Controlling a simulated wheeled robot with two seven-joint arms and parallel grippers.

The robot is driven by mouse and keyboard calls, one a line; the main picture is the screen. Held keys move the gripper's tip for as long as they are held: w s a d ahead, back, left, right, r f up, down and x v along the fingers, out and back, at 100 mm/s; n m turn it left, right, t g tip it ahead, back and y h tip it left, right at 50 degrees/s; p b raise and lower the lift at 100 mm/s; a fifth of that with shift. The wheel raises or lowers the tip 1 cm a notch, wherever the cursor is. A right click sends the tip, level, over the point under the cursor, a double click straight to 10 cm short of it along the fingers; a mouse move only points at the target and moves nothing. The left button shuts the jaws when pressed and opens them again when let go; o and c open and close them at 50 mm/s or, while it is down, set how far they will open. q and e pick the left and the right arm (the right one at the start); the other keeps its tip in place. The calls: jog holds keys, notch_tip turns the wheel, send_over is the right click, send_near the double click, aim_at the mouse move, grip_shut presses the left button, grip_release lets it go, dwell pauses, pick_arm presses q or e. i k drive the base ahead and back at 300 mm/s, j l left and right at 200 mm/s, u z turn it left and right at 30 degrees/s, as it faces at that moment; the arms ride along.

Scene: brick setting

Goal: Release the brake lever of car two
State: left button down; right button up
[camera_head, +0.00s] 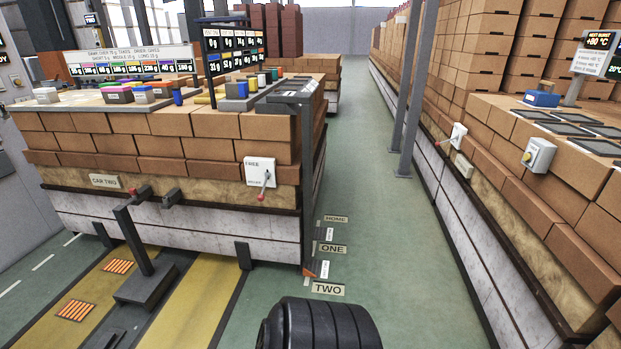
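Car two (170,222) stands at the left, a low pale-sided car stacked with brown bricks. Its name plate (105,181) reads CAR TWO. The brake lever (265,184) is on a white plate (260,165) near the car's right end. The plate has the word FREE at its upper left and a second, smaller word lower down that is too small to read surely. The lever hangs down and slightly left, its red knob (261,196) at the lower end, away from FREE. Neither gripper shows.
Floor plates beside the car read HOME (335,219), ONE (332,249) and TWO (328,289). A dark post (137,241) on a base stands before the car. A second long brick stack (500,180) lines the right.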

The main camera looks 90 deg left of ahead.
aim_at(261, 198)
jog(key=u, duration=3.15)
jog(key=i+j+u, duration=0.35)
jog(key=i, duration=0.5)
jog(key=i+j+u, duration=0.1)
jog(key=i+u, duration=0.2)
jog(key=i, duration=0.55)
